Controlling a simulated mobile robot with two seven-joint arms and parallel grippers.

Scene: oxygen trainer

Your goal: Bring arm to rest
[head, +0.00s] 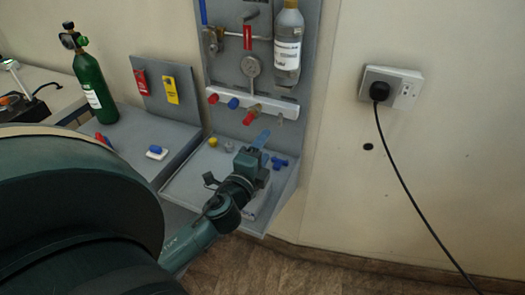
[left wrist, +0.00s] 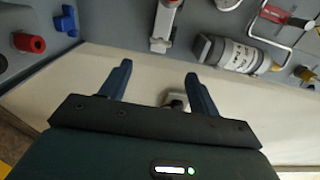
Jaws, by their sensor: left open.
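My left gripper (head: 261,148) is in front of the grey panel (head: 312,110), above the tray at its foot. Its arm comes in from the lower left. In the left wrist view, the two blue fingers (left wrist: 158,76) stand apart with nothing held between them. A pale wall outlet (left wrist: 175,99) shows small beyond the fingers, partly hidden. I cannot tell from the head view whether the fingertips touch anything. My right gripper is not in view.
The panel carries a clear bottle (head: 288,45), pipes and red and blue fittings. A green cylinder (head: 93,88) stands at left near red and yellow tags (head: 171,90). Small fittings lie on the grey tray (head: 180,187). A black cord (head: 405,180) hangs from the outlet (head: 389,86).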

